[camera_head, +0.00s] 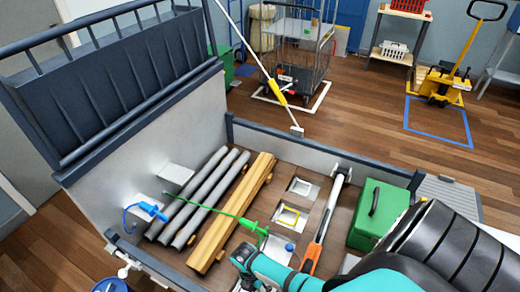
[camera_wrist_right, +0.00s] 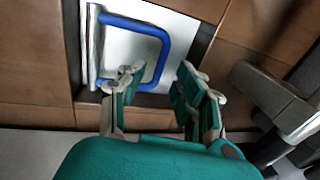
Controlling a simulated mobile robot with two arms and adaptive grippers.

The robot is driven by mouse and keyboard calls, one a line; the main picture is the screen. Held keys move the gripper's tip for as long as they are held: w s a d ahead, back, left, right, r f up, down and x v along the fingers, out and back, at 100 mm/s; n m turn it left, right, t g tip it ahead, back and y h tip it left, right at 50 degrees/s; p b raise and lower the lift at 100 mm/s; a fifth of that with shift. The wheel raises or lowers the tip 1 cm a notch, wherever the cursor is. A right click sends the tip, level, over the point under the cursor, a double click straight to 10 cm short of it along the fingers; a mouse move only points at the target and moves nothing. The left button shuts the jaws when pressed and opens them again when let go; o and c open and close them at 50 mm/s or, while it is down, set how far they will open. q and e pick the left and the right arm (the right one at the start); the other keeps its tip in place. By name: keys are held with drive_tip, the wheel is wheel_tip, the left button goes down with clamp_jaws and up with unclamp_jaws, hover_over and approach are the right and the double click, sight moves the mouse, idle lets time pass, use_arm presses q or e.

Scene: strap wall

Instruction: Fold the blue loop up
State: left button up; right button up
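The blue loop (camera_wrist_right: 157,50) is a U-shaped bar hinged on a metal rod at the left of a white plate (camera_wrist_right: 128,55) in the right wrist view. It looks laid over toward the plate; its exact tilt I cannot tell. My right gripper (camera_wrist_right: 163,78) is open, fingers apart and holding nothing. Its left fingertip overlaps the loop's near bar in the picture; contact is unclear. Its right fingertip is just right of the loop. In the head view my right gripper (camera_head: 243,262) hangs over the near part of the bed, and the loop is not clearly visible. My left gripper is not in view.
A green strap (camera_head: 225,213) crosses timber beams (camera_head: 232,213) and grey pipes (camera_head: 205,195). An orange-ended bar (camera_head: 311,259) and green case (camera_head: 378,215) lie to the right. The bed wall (camera_head: 150,125) rises at left.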

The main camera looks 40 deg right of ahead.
drive_tip(key=shift+x, duration=0.95)
clamp_jaws()
